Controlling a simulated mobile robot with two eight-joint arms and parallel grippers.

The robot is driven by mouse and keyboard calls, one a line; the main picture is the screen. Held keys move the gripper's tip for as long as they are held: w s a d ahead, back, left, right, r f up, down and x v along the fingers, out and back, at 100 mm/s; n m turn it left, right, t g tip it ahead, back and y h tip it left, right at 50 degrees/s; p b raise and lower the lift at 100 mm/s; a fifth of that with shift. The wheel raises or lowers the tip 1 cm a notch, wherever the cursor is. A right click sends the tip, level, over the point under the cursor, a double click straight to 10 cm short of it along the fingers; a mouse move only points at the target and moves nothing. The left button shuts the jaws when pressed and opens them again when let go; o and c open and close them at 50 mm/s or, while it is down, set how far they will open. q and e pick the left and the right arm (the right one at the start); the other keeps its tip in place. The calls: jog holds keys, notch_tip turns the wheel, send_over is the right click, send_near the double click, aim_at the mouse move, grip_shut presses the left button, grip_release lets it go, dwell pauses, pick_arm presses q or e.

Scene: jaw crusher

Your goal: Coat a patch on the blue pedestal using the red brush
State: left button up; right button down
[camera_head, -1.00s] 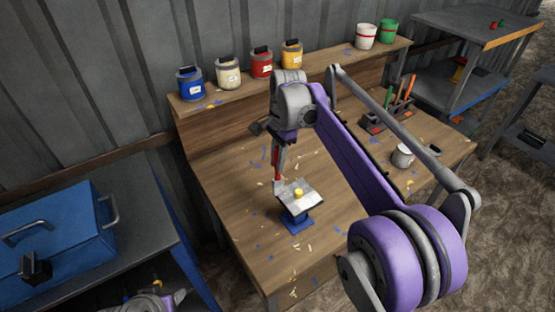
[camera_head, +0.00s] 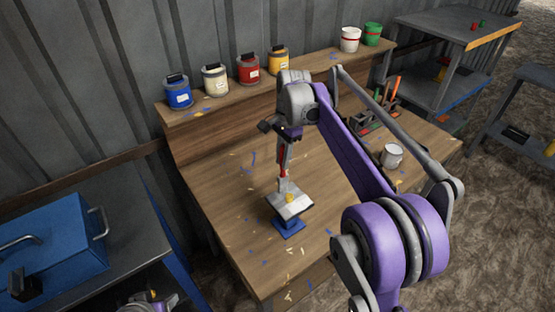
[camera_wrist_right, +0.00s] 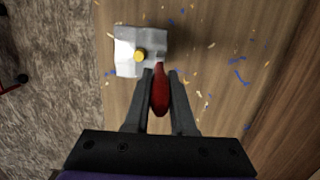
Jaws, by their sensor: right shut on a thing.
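The blue pedestal (camera_head: 288,229) stands on the wooden bench with a tilted pale grey plate (camera_head: 297,209) on top. A small yellow patch (camera_head: 289,197) is on the plate; it also shows in the right wrist view (camera_wrist_right: 139,56). My right gripper (camera_head: 283,150) is shut on the red brush (camera_wrist_right: 160,97), which points down at the plate. The brush's pale lower end is at the plate's far edge, beside the yellow patch. I cannot tell whether it touches the plate. My left gripper is not clearly visible.
Blue (camera_head: 178,94), cream (camera_head: 215,81), red (camera_head: 248,69) and yellow (camera_head: 278,61) paint cans stand on the back shelf. A white mug (camera_head: 391,157) and a tool holder (camera_head: 366,124) are on the right.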

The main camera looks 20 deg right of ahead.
jog(key=shift+w+d+f, duration=0.1)
jog(key=shift+w+d, duration=0.15)
jog(key=shift+d, duration=0.45)
pick_arm(q)
jog(key=shift+s+f, duration=0.1)
jog(key=shift+f, duration=0.1)
pick_arm(e)
jog(key=s+a, duration=0.2)
jog(key=a, duration=0.4)
jog(key=shift+a, duration=0.25)
dwell(0.9)
jog(key=shift+s, duration=0.1)
pick_arm(q)
jog(key=w+r, duration=0.1)
jog(key=r+p, duration=0.1)
jog(key=shift+w+r, duration=0.35)
jog(key=shift+w, duration=0.05)
pick_arm(e)
notch_tip(320, 180, up, 5)
jog(key=shift+r, duration=0.1)
